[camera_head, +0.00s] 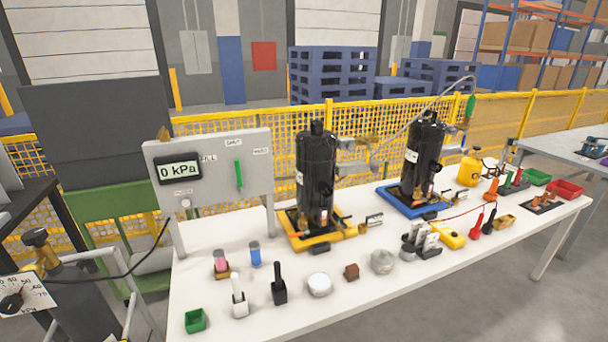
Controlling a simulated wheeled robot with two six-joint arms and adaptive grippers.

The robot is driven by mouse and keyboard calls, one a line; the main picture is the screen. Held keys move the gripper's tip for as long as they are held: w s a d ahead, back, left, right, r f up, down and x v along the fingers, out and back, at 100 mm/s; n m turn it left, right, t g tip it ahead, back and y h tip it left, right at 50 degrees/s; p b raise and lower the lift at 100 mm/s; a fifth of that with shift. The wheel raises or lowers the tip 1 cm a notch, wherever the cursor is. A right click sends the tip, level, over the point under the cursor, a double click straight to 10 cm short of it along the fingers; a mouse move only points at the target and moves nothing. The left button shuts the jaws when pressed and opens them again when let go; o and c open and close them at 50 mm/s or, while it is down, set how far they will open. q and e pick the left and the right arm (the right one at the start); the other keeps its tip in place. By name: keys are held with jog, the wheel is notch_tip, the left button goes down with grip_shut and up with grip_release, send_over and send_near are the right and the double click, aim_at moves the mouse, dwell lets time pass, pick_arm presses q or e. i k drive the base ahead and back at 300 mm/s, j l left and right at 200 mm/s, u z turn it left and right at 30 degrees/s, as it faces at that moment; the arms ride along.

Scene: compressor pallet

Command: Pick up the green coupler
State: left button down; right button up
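A green coupler-like piece (470,107) hangs upright at the end of a thin curved grey hose (428,98), right of the right-hand black compressor (424,150) and in front of the yellow fence. A second green part, an upright lever (239,174), is on the grey gauge panel (212,174), whose display reads 0 kPa. The left-hand black compressor (316,178) stands on a yellow pallet (297,238). The right-hand compressor stands on a blue pallet (416,210). Neither of my grippers can be made out in this view.
The white table (375,292) holds several small tools, pots, a green bin (194,321), a yellow device (452,236), a yellow bottle (470,168) and a red bin (565,189). A yellow mesh fence (545,114) runs behind.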

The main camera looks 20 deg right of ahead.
aim_at(471, 100)
jog(key=z, duration=2.65)
jog(key=i+z, duration=0.35)
jog(key=i, duration=3.65)
jog(key=u, duration=0.45)
jog(key=i+l+u, duration=0.1)
jog(key=u, duration=0.85)
jog(key=l+u, duration=0.15)
jog(key=u, duration=0.3)
jog(key=i+l, duration=0.05)
